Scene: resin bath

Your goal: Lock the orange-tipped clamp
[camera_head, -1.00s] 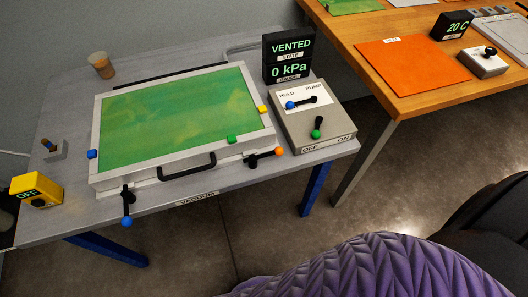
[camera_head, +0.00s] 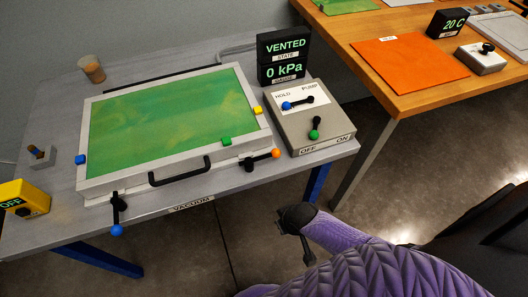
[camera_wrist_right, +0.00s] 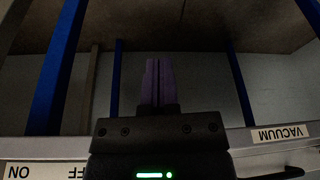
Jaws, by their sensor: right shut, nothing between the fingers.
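The orange-tipped clamp (camera_head: 262,158) is at the front right corner of the silver-framed vacuum chamber (camera_head: 180,177). Its black lever points right along the chamber's front, with the orange tip at its end. My right gripper (camera_head: 282,212) is in front of the table's front edge, below and to the right of the clamp, not touching it. In the right wrist view its purple fingers (camera_wrist_right: 158,80) are shut together and empty, with the table's underside and legs behind them. The clamp does not show there. My left gripper is out of view.
A blue-tipped clamp (camera_head: 117,214) points forward at the chamber's front left. A black handle (camera_head: 180,172) lies between the clamps. A grey pump box (camera_head: 313,120) with blue and green levers stands to the right. The display (camera_head: 285,58) reads VENTED, 0 kPa.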

